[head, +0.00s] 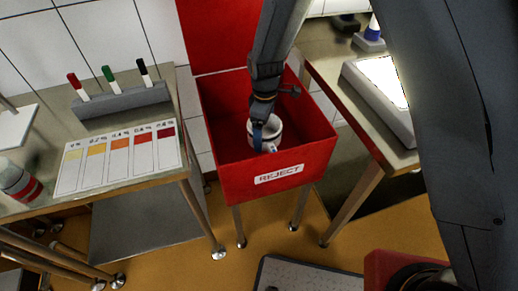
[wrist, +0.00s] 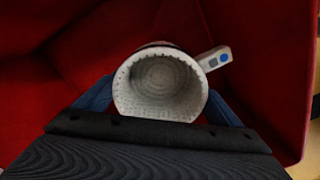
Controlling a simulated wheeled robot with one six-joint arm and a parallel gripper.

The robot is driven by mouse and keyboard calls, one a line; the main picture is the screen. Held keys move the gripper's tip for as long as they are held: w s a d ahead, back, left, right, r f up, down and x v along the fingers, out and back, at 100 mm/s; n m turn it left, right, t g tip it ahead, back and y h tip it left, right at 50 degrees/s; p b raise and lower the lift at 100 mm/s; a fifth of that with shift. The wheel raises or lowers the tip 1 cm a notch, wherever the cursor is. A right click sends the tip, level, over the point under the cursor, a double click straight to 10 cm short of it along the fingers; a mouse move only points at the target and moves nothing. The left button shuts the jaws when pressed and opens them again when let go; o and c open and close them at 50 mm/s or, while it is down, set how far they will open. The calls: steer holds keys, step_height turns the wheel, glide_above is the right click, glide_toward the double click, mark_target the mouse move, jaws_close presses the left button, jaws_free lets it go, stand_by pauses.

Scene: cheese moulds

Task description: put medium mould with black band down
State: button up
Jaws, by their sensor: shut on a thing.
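A white perforated mould (head: 272,128) is in my gripper (head: 264,138), inside the red bin (head: 238,184) marked REJECT. In the wrist view the mould (wrist: 160,84) shows its open, round inside with one flattened edge. A tab with a blue and a grey dot (wrist: 215,59) sticks out at its upper right. Blue fingers of my gripper (wrist: 160,100) stand on either side of it. A dark strip shows at its far edge, but I cannot tell whether it is a black band. Whether the mould touches the bin floor is unclear.
The bin's red lid (head: 222,35) stands open behind. A left table holds a colour chart (head: 115,160) and a pen rack (head: 120,100) with red, green and black pens. A right table holds a lit panel (head: 385,85). The bin walls surround my gripper closely.

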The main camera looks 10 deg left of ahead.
step_height(320, 180, down, 11)
steer(key=shift+f+p, duration=0.15)
steer(key=shift+p, duration=0.7)
steer(key=shift+f, duration=0.1)
steer(key=o, duration=1.1)
step_height(320, 180, up, 12)
steer(key=shift+r+b, duration=0.15)
steer(key=shift+b, duration=1)
